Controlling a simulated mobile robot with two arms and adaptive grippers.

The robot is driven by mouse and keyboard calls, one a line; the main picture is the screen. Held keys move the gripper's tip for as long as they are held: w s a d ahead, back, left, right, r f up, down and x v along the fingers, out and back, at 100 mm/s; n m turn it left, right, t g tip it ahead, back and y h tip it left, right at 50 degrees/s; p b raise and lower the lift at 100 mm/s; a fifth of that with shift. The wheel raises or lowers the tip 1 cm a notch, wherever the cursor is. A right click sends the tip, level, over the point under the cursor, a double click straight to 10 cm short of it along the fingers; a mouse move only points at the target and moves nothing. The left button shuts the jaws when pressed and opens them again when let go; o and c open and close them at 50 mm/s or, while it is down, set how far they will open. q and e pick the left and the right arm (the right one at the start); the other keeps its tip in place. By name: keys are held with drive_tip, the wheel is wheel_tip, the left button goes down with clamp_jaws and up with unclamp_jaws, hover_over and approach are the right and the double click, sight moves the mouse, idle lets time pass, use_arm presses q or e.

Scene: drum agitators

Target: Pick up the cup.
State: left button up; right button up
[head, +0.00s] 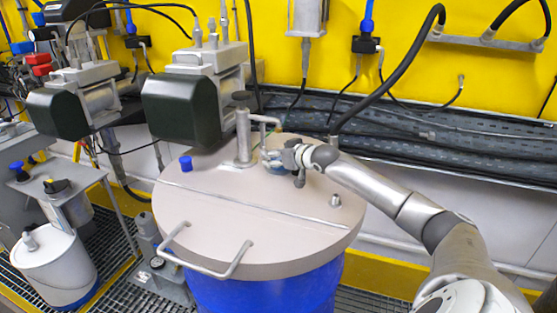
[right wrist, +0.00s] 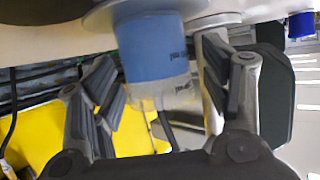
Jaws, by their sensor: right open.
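The cup (right wrist: 152,48) shows in the right wrist view as a blue cylinder with a clear band, on a grey round base at the top of the picture. In the head view a little of its blue (head: 277,171) shows beside my gripper on the drum lid (head: 215,210); the rest is hidden. My right gripper (head: 277,158) is at the cup, low over the back of the lid. In the right wrist view its open fingers (right wrist: 160,75) stand on either side of the cup, with a gap visible at the left; contact at the right is unclear. My left gripper is not in view.
A metal post with a bent handle (head: 243,136) stands just left of my right gripper. A blue cap (head: 186,163), a metal fitting (head: 335,200) and a front handle (head: 208,268) are also on the lid. A dark motor (head: 183,108) overhangs the lid's back left.

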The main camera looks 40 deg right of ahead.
drive_tip(key=c, duration=1.1)
drive_tip(key=shift+c, duration=0.6)
drive_tip(key=shift+r, duration=0.15)
